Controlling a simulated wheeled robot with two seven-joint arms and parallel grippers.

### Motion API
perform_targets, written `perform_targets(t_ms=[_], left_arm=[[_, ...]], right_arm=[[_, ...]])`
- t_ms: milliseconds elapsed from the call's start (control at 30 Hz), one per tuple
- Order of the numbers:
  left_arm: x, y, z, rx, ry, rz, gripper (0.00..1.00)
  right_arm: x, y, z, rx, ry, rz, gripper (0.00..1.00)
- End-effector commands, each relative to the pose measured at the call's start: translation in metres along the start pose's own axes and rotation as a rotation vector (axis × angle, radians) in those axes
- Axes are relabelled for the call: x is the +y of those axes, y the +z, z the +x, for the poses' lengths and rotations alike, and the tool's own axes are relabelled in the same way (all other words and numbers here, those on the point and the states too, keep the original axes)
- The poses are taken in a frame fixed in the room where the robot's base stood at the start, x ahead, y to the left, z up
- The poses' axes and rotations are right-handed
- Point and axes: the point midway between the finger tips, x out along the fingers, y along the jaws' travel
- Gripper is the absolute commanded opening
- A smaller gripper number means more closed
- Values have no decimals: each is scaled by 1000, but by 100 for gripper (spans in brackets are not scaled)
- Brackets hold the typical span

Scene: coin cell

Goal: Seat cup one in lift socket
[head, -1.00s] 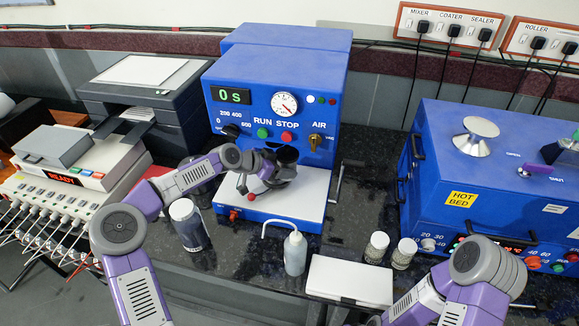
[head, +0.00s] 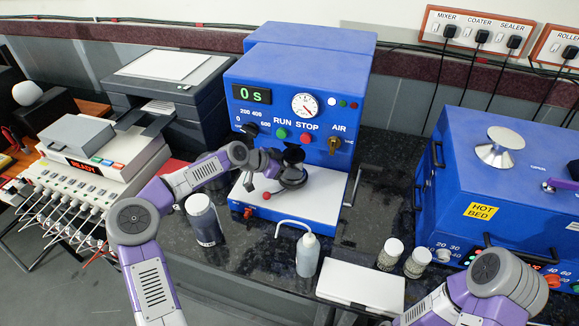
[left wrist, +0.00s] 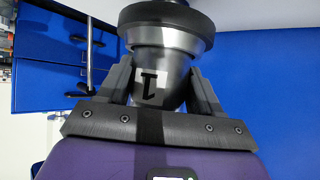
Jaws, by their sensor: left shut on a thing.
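My left gripper (left wrist: 153,90) is shut on cup one, a grey metal cup (left wrist: 165,75) marked "1" in the left wrist view. A wide black ring (left wrist: 165,28) surrounds the cup's far end; I cannot tell whether it belongs to the cup or the machine. In the head view the left gripper (head: 276,168) reaches in from the left and holds the dark cup (head: 293,177) over the white platform of the blue machine (head: 320,85), below its RUN and STOP buttons. The lift socket cannot be told apart clearly there. My right gripper is out of view.
A dark jar with a white lid (head: 203,222) stands below my left forearm. A wash bottle (head: 307,256), a white flat box (head: 360,287) and two small jars (head: 390,255) stand in front. The hot bed (head: 500,190) is at right.

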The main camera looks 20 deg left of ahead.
Motion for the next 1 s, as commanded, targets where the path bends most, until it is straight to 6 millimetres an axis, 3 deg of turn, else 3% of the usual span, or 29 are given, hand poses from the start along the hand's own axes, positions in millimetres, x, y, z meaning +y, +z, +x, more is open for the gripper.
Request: perform_targets(t_ms=[67,100,233,633,1000], left_arm=[[0,1,2,3,-1,1,0],[0,2,2,0,0,0,69],[0,2,1,0,0,0,89],[-1,-1,-4,-1,-1,0,90],[-2,0,-79,-2,-5,-2,90]], right_arm=[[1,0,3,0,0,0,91],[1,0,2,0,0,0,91],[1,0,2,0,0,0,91],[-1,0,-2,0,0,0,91],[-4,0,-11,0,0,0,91]])
